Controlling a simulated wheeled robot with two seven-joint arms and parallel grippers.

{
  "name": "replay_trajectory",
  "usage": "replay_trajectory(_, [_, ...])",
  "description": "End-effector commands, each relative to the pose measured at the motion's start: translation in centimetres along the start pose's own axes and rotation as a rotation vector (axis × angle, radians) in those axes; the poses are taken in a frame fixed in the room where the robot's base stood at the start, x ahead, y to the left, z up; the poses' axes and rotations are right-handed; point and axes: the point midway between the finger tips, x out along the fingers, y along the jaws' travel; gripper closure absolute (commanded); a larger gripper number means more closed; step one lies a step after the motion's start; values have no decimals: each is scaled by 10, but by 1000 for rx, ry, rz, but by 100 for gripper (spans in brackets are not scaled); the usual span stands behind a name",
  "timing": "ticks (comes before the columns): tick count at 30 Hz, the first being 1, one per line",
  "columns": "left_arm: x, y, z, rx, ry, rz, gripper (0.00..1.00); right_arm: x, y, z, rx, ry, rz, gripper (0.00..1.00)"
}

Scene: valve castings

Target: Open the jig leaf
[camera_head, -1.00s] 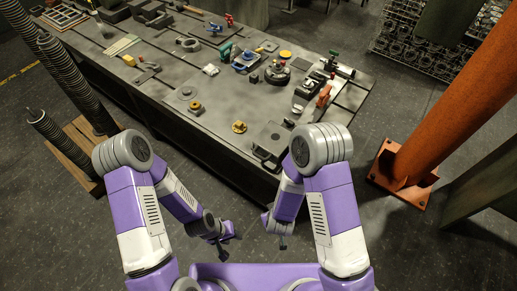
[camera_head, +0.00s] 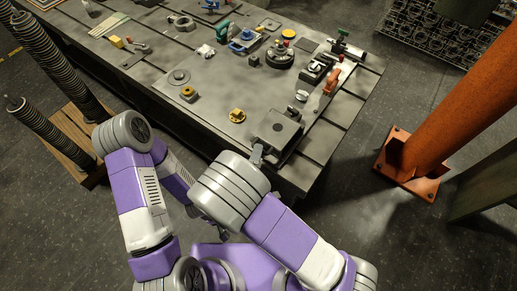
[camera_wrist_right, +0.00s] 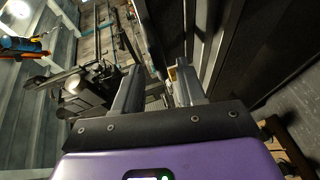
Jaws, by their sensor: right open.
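The jig, a squarish grey block with a flat plate on top that I take for its leaf (camera_head: 277,127), lies near the table's front right corner. The plate looks flat. Its front handle, seen earlier, is now hidden by my right arm. My right gripper (camera_head: 257,154) is at the jig's front left edge, mostly behind its own arm; contact cannot be told. In the right wrist view its two fingers (camera_wrist_right: 155,88) stand apart with no clear object held. My left gripper (camera_head: 222,232) is low in front of the table, largely hidden by the right arm.
The table (camera_head: 215,125) carries a yellow flanged part (camera_head: 237,115), another yellow part (camera_head: 188,92), a round dark fixture (camera_head: 281,55) and a red-handled clamp (camera_head: 331,80) behind the jig. An orange column (camera_head: 455,100) stands to the right.

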Motion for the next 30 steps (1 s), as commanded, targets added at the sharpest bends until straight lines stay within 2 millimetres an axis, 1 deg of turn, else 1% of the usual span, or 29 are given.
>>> replay_trajectory(1, [4, -2, 0, 0, 0, 0, 57, 9, -2, 1, 2, -4, 0, 60])
replay_trajectory(3, [6, -2, 0, 0, 0, 0, 57, 18, -2, 1, 2, -3, 0, 60])
replay_trajectory(6, [8, -3, 0, 0, 0, 0, 57, 27, -1, 1, 1, -2, -1, 60])
replay_trajectory(10, [9, -4, 0, 0, 0, 0, 57, 33, -1, 0, 1, 1, -1, 60])
replay_trajectory(17, [9, -3, 0, 0, 0, 0, 57, 33, 0, 0, 1, 1, -2, 60])
replay_trajectory(24, [9, -3, 0, 0, 0, 0, 57, 33, 0, 0, 0, 1, -2, 97])
replay_trajectory(25, [9, -3, 0, 0, 0, 0, 57, 33, 0, 0, 0, 1, -3, 100])
replay_trajectory(30, [9, -3, 0, 0, 0, 0, 57, 33, -1, 0, -1, 1, -4, 100])
